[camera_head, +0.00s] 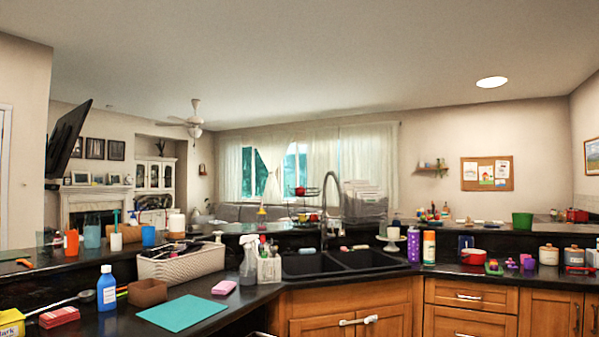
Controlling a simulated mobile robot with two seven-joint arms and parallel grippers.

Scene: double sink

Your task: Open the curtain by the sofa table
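The pale curtain (355,150) hangs across a wide window in the far wall, beyond the counter and the sofa. Its panels are partly apart, and the window glass (262,172) shows in gaps on the left side. The right part is covered by cloth. A grey sofa (235,213) stands below the window, mostly hidden by the counter. I cannot make out a sofa table. Neither of my grippers is in view.
A dark L-shaped counter (110,320) with a raised ledge and a double sink (340,262) lies between me and the living room. Bottles, a white basket (180,263) and a teal board (181,313) crowd it. Wooden cabinets (470,296) stand below.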

